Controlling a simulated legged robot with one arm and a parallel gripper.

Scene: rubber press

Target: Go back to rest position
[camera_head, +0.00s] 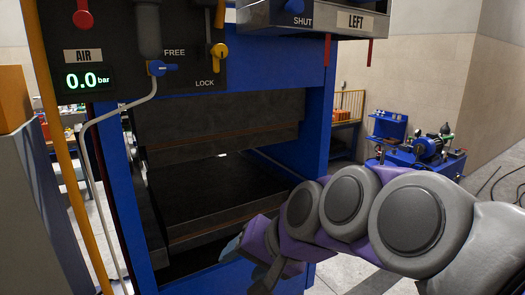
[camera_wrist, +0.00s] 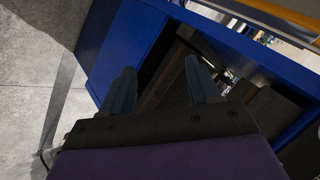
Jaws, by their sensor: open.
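My gripper (camera_wrist: 160,84) is open and empty in the wrist view, its two dark fingers standing apart. Between and beyond the fingers is the blue frame (camera_wrist: 128,43) of the press, tilted in this view. In the head view my grey and purple arm reaches in from the lower right towards the front of the press (camera_head: 317,125). The gripper itself is mostly hidden there behind the arm links. The press has a dark upper block (camera_head: 215,118) and a dark lower platen (camera_head: 215,190) with an open gap between them.
A yellow post (camera_head: 62,130) and grey cabinet (camera_head: 35,210) stand at left.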

